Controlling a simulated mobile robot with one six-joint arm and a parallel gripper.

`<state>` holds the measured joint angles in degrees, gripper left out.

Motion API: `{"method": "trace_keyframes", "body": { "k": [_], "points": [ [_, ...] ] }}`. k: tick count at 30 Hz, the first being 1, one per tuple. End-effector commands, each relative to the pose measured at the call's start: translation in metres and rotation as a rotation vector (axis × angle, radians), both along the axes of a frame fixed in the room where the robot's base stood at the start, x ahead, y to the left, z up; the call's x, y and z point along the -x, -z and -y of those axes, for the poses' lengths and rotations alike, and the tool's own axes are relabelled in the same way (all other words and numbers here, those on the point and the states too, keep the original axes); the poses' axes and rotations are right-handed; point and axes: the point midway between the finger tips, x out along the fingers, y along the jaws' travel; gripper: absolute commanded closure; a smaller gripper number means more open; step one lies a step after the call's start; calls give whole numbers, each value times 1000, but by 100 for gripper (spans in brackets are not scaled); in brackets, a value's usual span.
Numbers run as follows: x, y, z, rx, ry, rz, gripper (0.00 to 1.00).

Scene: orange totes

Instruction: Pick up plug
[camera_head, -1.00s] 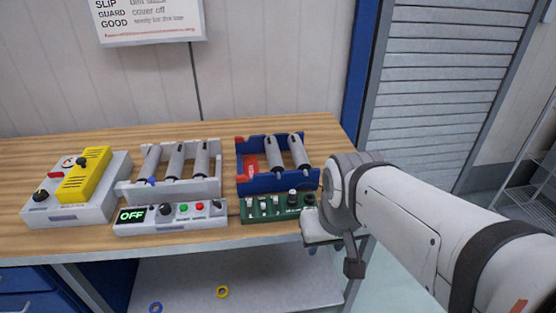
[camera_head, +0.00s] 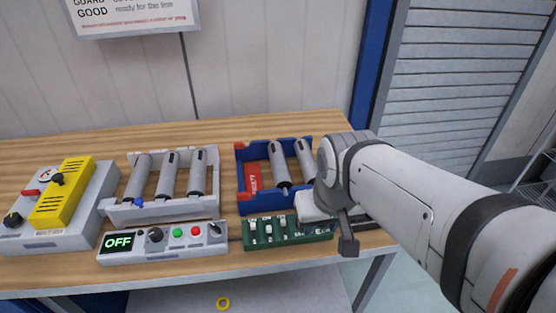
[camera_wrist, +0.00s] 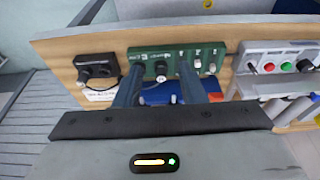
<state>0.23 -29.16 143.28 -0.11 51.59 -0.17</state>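The likely plug is a dark, knob-like piece (camera_wrist: 161,69) on the green panel (camera_wrist: 205,49) in the wrist view; I cannot tell for sure that it is the plug. My gripper (camera_wrist: 160,74) is open, its two dark fingers apart on either side of this piece. I cannot tell whether they touch it. In the head view the green panel (camera_head: 262,240) lies at the table's front edge, and my gripper (camera_head: 315,208) is over its right end, hiding that part.
A blue tray (camera_head: 262,204) with grey rollers stands behind the panel. A grey tray (camera_head: 150,214) and a control box reading OFF (camera_head: 195,248) are to the left, then a yellow-topped unit (camera_head: 62,195). A small black box (camera_wrist: 97,70) sits beside the panel.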

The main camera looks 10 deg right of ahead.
Motion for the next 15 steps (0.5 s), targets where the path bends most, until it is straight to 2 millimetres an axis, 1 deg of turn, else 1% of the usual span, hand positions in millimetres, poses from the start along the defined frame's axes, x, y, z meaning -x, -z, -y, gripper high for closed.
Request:
{"method": "trace_keyframes", "body": {
  "k": [5,9,11,14,15],
  "points": [
    [0,0,0,0,0,0,64],
    [-4,-2,0,1,-5,-7,53],
    [-10,-3,0,3,-12,-19,53],
    [-29,-6,1,7,-23,-50,53],
    [-39,-6,1,9,-36,-67,53]
  ]
}}
